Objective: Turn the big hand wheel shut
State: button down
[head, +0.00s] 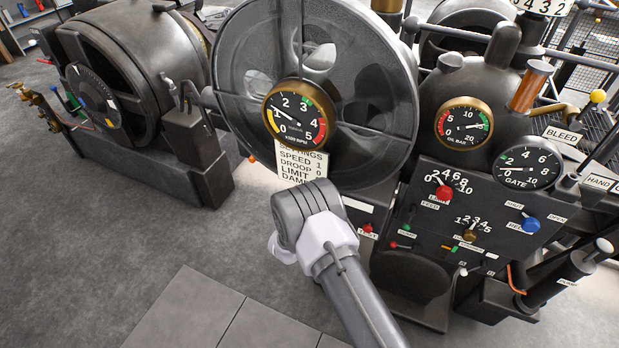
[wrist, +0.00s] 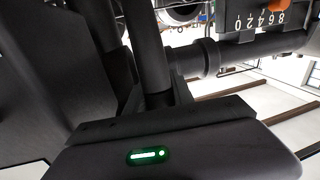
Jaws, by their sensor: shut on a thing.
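In the wrist view my gripper (wrist: 158,98) is shut on a dark round bar (wrist: 147,45) that runs up the picture. I cannot tell for sure whether this bar is part of the big hand wheel. In the head view a large grey spoked wheel (head: 385,85) stands upright at the centre behind a gauge; I cannot tell whether it is the hand wheel. My arm shows in front of it, but my gripper does not show there. A label reading HAND (head: 598,182) is at the right edge of the head view.
The RPM gauge (head: 295,113) stands before the spoked wheel. A control panel (head: 420,215) with knobs and levers is at the right, below the oil gauge (head: 463,122). A dark dynamo (head: 115,65) stands at the left. The grey floor (head: 110,260) at lower left is clear.

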dwell(0.5)
notch_tip(320, 180, up, 3)
jog(key=g+p, duration=0.1)
jog(key=p, duration=0.2)
jog(key=shift+a+f, duration=0.1)
jog(key=shift+f, duration=0.05)
jog(key=shift+s, duration=0.15)
jog(key=shift+f, duration=0.1)
jog(key=c, duration=1.1)
grip_release()
jog(key=s+a+r+p, duration=0.1)
jog(key=s+p, duration=0.1)
jog(key=s, duration=0.6)
jog(key=s+a+r+p, duration=0.1)
jog(key=s+p, duration=0.1)
jog(key=s, duration=0.7)
jog(key=shift+a+p, duration=0.3)
jog(key=shift+p, duration=0.1)
